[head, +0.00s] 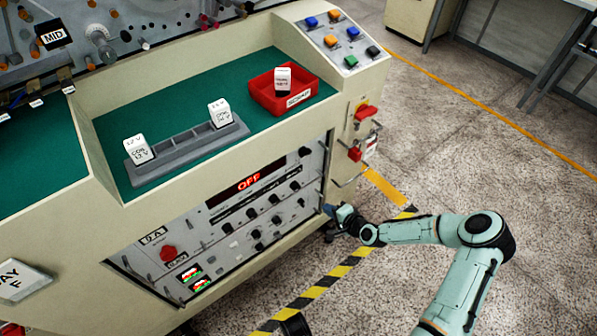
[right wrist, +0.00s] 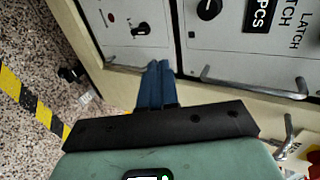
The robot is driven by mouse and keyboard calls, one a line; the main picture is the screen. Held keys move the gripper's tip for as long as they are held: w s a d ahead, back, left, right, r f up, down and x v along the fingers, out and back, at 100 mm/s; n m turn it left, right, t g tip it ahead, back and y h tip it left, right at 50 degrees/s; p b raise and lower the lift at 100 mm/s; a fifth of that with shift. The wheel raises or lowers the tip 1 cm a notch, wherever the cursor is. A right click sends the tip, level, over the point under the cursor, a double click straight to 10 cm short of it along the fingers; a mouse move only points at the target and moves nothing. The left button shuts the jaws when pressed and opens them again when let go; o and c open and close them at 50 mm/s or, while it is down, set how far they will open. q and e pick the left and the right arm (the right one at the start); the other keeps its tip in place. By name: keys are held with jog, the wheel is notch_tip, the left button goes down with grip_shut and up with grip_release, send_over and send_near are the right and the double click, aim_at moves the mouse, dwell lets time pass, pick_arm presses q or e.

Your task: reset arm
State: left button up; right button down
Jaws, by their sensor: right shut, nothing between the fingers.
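My right arm comes in from the lower right in the head view. Its gripper (head: 331,211) is low beside the front right corner of the cream console (head: 225,170). In the right wrist view the blue fingers (right wrist: 157,75) are together and empty, pointing toward the console's front panel. I cannot tell whether they touch it. My left gripper is not in the head view.
A grey rack (head: 185,150) with two white labelled blocks and a red scrap bin (head: 290,95) holding another block stand on the green top. A metal handle (right wrist: 255,85) juts from the panel near the gripper. Open floor (head: 500,150) lies to the right.

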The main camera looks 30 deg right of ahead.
jog(key=s+a+n+g+y+p, duration=0.2)
jog(key=s+a+n+g+p, duration=0.3)
jog(key=a, duration=0.6)
jog(key=s+a+n+g+y+p, duration=0.25)
jog(key=s+a, duration=0.35)
jog(key=a, duration=0.6)
pick_arm(q)
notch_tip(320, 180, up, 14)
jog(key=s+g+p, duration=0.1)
jog(key=p, duration=0.6)
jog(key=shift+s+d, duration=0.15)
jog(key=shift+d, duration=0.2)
pick_arm(e)
jog(key=s+a+r+n+g+h, duration=0.1)
jog(key=s+r+n+g, duration=0.1)
jog(key=s, duration=0.6)
jog(key=s+a+r+n+g+h, duration=0.1)
jog(key=s+a+r+n+g, duration=0.1)
jog(key=s, duration=0.5)
jog(key=shift+s+n+g, duration=0.4)
jog(key=shift+n+g, duration=0.35)
jog(key=shift+r, duration=0.1)
